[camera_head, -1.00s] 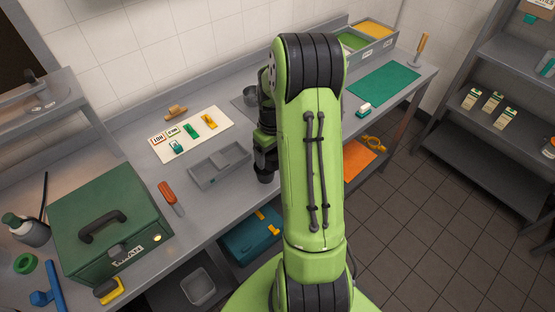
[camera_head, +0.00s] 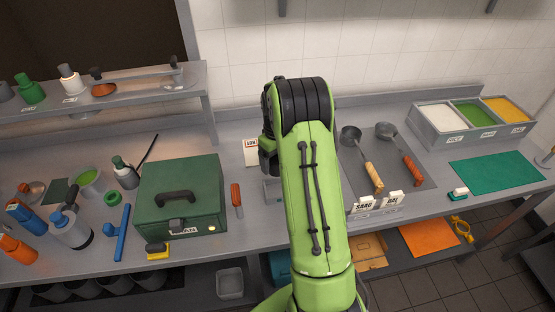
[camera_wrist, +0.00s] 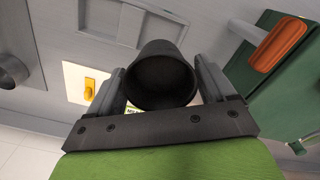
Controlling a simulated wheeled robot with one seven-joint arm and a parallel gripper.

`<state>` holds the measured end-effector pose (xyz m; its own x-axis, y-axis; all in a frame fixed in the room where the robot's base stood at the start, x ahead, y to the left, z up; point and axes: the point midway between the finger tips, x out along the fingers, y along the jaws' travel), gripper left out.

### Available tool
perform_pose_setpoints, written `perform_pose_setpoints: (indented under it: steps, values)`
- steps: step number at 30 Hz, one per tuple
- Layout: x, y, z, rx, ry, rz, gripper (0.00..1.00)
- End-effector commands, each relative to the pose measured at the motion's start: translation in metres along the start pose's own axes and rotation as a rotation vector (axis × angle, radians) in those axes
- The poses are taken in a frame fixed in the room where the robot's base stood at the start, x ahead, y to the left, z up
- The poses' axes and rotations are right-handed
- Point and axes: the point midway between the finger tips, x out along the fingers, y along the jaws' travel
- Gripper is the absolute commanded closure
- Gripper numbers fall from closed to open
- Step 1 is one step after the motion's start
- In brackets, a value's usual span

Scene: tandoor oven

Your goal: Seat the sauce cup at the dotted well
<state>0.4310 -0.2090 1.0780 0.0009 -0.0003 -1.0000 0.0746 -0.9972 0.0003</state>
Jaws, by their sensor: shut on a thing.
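In the wrist view, a dark round cup (camera_wrist: 160,73), seen from its open end, sits between the two fingers of my gripper (camera_wrist: 162,82). The gripper is shut on it, and the cup looks empty and dark inside. In the head view my arm hides the gripper and the cup. A white board (camera_wrist: 75,72) with a yellow piece on it lies beyond the left finger. A grey tray (camera_wrist: 88,22) shows beyond the cup. I cannot make out a dotted well in either current view.
A green box (camera_head: 150,210) stands left of my arm, with an orange-handled tool (camera_head: 236,195) beside it. A dark mat (camera_head: 400,150) with two ladles lies to the right. A three-part bin (camera_head: 432,133) and a green mat (camera_head: 490,172) are further right.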

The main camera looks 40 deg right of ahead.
Motion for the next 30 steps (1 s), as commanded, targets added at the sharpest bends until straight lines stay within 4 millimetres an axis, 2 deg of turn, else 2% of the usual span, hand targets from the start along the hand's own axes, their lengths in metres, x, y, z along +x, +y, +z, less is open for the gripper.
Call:
perform_pose_setpoints:
  steps: [5, 22, 30]
  values:
    - [0.008, 0.000, 0.000, 0.000, -0.001, 0.000, 0.48]
    - [0.073, 0.000, 0.000, 0.000, 0.000, 0.000, 0.48]
    - [0.079, 0.000, 0.000, 0.000, 0.001, 0.001, 0.48]
